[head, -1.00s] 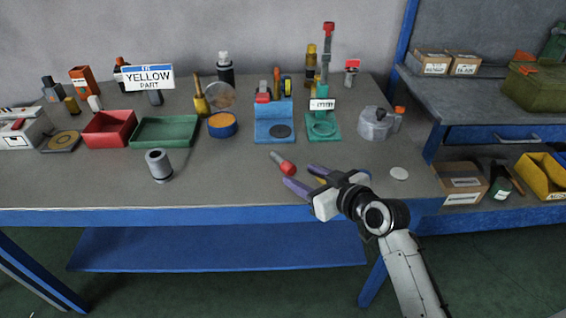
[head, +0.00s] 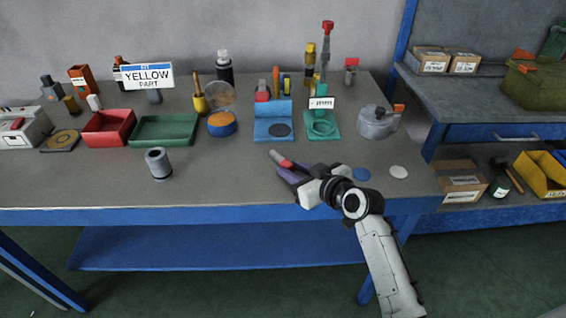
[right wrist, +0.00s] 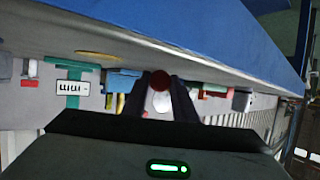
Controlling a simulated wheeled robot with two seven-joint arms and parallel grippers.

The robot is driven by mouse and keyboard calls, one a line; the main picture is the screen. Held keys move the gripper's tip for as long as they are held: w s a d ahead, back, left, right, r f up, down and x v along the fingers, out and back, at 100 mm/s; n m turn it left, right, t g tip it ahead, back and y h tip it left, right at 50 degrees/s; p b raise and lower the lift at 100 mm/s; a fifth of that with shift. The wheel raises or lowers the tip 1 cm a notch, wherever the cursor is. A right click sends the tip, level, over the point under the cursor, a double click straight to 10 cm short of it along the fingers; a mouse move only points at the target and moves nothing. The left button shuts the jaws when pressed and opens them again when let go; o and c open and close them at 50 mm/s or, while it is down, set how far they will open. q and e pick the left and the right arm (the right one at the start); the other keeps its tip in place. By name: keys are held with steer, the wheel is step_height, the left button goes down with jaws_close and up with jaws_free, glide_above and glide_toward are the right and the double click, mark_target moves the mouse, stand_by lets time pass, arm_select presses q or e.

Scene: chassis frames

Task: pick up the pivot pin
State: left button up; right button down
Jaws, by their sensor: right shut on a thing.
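The pivot pin (head: 280,159), a short grey rod with a red end, is at the front middle of the workbench in the head view. My right gripper (head: 285,170) is shut on its red end. In the right wrist view, the round dark red end of the pin (right wrist: 160,81) shows between the two dark fingers of the right gripper (right wrist: 166,90). The fingers partly hide the pin. I cannot tell whether it touches the bench. My left gripper is not in view.
A grey cylinder (head: 158,163) stands to the left. Blue (head: 273,131) and green (head: 322,131) fixtures stand behind the pin. Red (head: 91,140) and green (head: 150,141) trays are farther left.

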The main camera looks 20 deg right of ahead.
step_height(320, 180, up, 9)
steer(key=s+r+n+g+y, duration=0.3)
steer(key=s+n+y, duration=0.1)
steer(key=s, duration=0.7)
steer(key=s+r+n+g+y, duration=0.2)
steer(key=s+n+y, duration=0.15)
steer(key=s, duration=0.65)
steer(key=w+f+m+t+h, duration=0.2)
steer(key=w+m+h, duration=0.1)
steer(key=w, duration=0.7)
steer(key=w+f+m+t+h, duration=0.2)
steer(key=w+m+t+h, duration=0.1)
steer(key=w, duration=0.8)
steer(key=shift+m+h+p, duration=0.3)
steer(key=shift+m+h, duration=0.45)
steer(key=shift+f, duration=4.75)
steer(key=shift+f, duration=0.1)
